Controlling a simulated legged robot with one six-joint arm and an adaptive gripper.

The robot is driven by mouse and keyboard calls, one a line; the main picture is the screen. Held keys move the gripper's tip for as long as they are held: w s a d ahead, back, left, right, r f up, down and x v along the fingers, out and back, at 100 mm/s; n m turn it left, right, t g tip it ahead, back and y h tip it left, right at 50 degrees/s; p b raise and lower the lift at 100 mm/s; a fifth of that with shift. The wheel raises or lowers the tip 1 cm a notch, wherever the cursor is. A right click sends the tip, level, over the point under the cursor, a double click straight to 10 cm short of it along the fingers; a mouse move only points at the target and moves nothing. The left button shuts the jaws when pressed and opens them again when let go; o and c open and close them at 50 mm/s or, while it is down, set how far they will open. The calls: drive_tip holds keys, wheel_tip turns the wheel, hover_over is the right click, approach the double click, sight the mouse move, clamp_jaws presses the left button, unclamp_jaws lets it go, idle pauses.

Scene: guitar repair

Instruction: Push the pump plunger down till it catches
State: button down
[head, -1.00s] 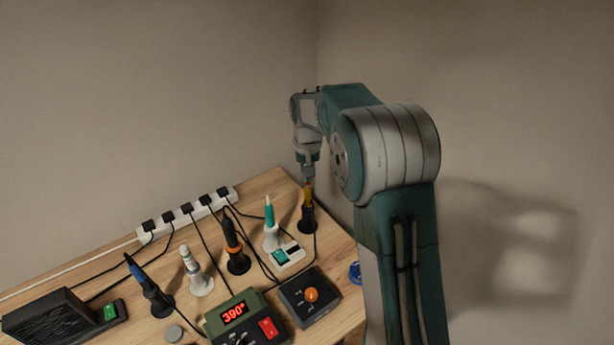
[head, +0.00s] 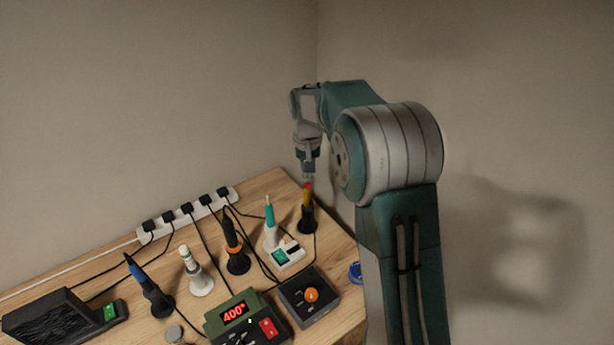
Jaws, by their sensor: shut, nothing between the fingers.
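My gripper (head: 308,177) is shut and empty, pointing down just above the red top. Whether its tips touch the top or leave a small gap is hard to tell at this size. Whether the plunger is caught down cannot be made out.
Left of it stand a teal iron (head: 269,212), a black iron with an orange ring (head: 231,235), a white tool (head: 187,259) and a blue-handled iron (head: 139,273). A green station (head: 238,318) reads 400°. A power strip (head: 187,217) with cables lies behind. Walls are close behind.

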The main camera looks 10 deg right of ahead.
sight(307, 184)
drive_tip(key=shift+r, duration=2.95)
drive_tip(key=s+r+t, duration=0.1)
drive_tip(key=s+r, duration=0.4)
drive_tip(key=s, duration=0.3)
drive_tip(key=s+r+t, duration=0.2)
drive_tip(key=s+r, duration=0.3)
drive_tip(key=s, duration=0.4)
drive_tip(key=s+f+n+t, duration=0.1)
drive_tip(key=s+f+t, duration=0.1)
drive_tip(key=s, duration=1.4)
drive_tip(key=shift+f+n+t, duration=0.3)
drive_tip(key=shift+f, duration=0.45)
